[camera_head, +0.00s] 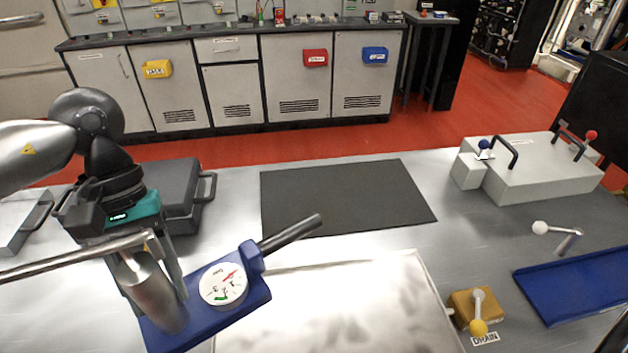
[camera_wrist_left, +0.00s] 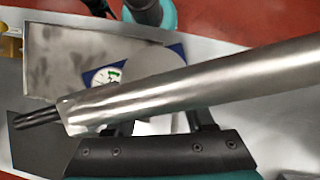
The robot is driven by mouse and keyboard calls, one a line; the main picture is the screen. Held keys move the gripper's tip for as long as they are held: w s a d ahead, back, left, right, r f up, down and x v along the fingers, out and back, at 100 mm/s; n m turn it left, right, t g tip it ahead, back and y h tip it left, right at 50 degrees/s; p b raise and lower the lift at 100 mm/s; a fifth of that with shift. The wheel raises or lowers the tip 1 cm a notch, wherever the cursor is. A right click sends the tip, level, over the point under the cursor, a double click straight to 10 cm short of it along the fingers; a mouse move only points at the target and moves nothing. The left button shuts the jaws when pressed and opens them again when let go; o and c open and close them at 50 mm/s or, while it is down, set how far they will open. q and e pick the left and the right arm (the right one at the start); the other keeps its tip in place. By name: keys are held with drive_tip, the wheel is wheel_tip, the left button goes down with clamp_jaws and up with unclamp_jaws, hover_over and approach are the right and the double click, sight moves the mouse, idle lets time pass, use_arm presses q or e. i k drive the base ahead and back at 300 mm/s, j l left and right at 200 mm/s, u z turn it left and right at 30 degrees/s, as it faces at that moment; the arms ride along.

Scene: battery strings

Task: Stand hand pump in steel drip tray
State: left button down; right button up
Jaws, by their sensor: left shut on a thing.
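The hand pump has a blue base (camera_head: 252,292), a round white gauge (camera_head: 223,283), a steel cylinder (camera_head: 150,290), a dark stub (camera_head: 290,233) and a long steel lever (camera_head: 70,262). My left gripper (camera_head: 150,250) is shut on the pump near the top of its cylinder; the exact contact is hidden. The lever (camera_wrist_left: 200,92) crosses the left wrist view and covers much of the pump, with the gauge (camera_wrist_left: 105,78) behind it. The steel drip tray (camera_head: 400,300) lies right of the pump, and the base overlaps its left edge in the head view. I cannot tell whether they touch.
A black mat (camera_head: 340,195) lies behind the tray. A grey case (camera_head: 180,185) stands behind my left gripper. A yellow drain valve (camera_head: 478,310) sits close to the tray's right edge. A blue tray (camera_head: 580,285) and a grey box with handles (camera_head: 540,175) are farther right.

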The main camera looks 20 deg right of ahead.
sight(321, 322)
drive_tip(key=k+l+z, duration=0.1)
drive_tip(key=l, duration=0.6)
drive_tip(key=k+l+z, duration=0.15)
drive_tip(key=l, duration=0.55)
drive_tip(key=l+z, duration=0.1)
drive_tip(key=l, duration=0.6)
drive_tip(key=k, duration=0.05)
